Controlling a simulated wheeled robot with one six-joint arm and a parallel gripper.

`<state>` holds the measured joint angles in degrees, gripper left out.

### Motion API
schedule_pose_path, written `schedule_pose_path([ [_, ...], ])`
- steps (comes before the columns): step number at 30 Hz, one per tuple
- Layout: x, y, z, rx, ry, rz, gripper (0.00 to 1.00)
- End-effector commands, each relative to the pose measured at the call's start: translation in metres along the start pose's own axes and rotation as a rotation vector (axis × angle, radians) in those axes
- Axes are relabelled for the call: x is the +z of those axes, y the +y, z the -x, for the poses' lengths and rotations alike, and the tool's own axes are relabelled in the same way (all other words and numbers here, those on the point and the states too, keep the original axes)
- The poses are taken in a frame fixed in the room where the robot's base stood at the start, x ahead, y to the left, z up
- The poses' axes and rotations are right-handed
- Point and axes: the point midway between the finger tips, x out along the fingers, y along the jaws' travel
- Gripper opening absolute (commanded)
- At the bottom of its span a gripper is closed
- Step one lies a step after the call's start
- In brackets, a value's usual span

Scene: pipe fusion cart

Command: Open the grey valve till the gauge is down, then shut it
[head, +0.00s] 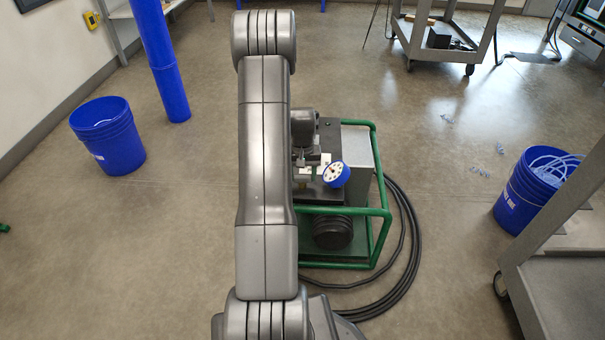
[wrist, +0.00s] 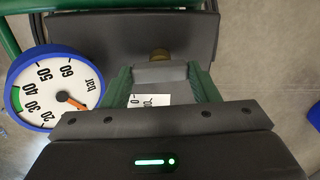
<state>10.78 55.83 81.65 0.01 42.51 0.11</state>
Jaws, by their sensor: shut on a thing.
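The grey valve handle (wrist: 160,74) shows in the wrist view as a grey block between the green fingers of my gripper (wrist: 161,84), which is shut on it. A white label with dark figures lies just below the handle, partly hidden. The gauge (wrist: 55,88) has a blue rim and a white face marked in bar, with a green band near 30. Its orange needle points to the lower right, past the 20 toward the low end; the lowest figures are hidden by my gripper. In the head view the gauge (head: 335,174) faces up beside my gripper, and my arm hides much there.
The green-framed cart (head: 385,212) stands on open floor, with a black hose (head: 411,240) coiled on its right. Blue buckets stand at left (head: 108,140) and right (head: 530,195). A grey trolley (head: 545,270) is at the lower right.

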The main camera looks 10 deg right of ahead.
Motion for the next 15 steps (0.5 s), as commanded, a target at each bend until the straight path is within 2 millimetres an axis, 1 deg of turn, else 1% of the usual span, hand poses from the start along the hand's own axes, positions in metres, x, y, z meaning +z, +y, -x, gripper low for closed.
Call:
schedule_pose_path([
  [5,0.0002,0.0001,0.0014,0.0,-0.001,0.127,0.32],
  [15,-0.0001,0.0001,0.0014,0.0,0.0,0.446,0.32],
])
